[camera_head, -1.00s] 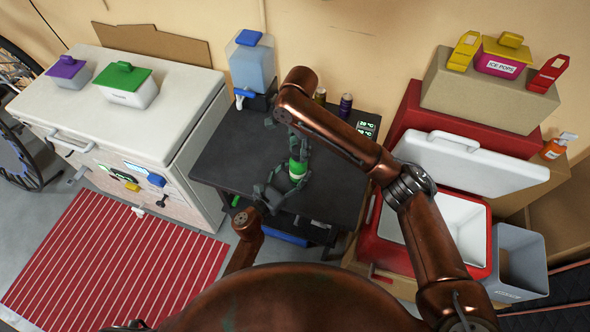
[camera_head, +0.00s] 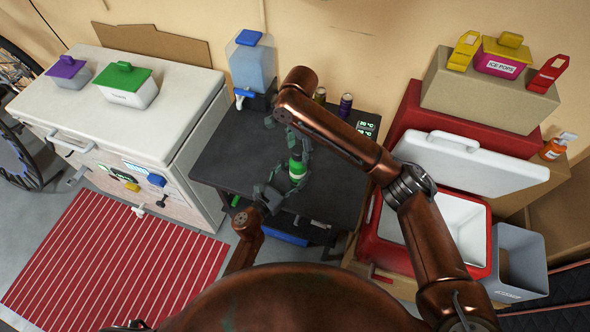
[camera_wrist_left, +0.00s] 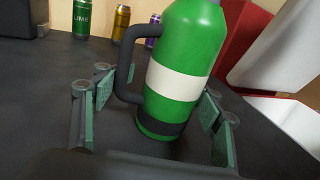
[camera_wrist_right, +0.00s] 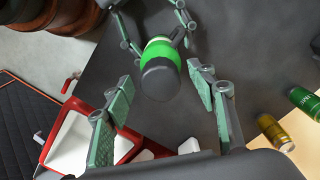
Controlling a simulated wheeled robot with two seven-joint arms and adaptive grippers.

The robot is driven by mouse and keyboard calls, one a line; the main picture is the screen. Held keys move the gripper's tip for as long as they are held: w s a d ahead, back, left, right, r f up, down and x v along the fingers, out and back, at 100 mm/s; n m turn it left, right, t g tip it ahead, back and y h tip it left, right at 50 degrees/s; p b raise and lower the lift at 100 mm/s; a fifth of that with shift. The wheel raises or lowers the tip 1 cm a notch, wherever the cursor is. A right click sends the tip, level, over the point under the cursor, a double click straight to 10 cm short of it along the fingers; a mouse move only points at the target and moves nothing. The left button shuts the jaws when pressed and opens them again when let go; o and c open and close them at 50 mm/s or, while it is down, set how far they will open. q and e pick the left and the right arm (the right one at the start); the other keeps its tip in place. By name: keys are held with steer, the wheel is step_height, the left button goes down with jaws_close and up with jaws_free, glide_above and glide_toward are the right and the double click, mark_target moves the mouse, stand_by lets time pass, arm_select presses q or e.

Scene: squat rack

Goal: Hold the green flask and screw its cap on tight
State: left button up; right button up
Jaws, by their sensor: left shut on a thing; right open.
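The green flask (camera_head: 297,171) with a white band stands upright on the dark table. In the left wrist view the flask (camera_wrist_left: 178,85) shows its black handle on the left and a dark lower band; its top is cut off. My left gripper (camera_head: 281,182) is shut on the flask low down, fingers either side of it (camera_wrist_left: 165,88). The dark rounded cap (camera_wrist_right: 160,78) sits on the flask's top in the right wrist view. My right gripper (camera_head: 289,143) is above, open, its fingers apart on either side of the cap (camera_wrist_right: 161,90). I cannot tell how tight the cap sits.
The dark table (camera_head: 222,150) has free room left of the flask. A blue water container (camera_head: 252,68) and cans (camera_head: 346,103) stand at its back. A red cooler (camera_head: 478,262) with its white lid open is right of the table, and a white chest (camera_head: 150,125) left.

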mark_target(299, 149)
steer(key=shift+r, duration=0.1)
steer(key=shift+r, duration=2.9)
arm_select(q)
steer(key=o, duration=1.9)
steer(key=o, duration=0.4)
steer(key=shift+c, duration=0.2)
steer(key=shift+o, duration=0.3)
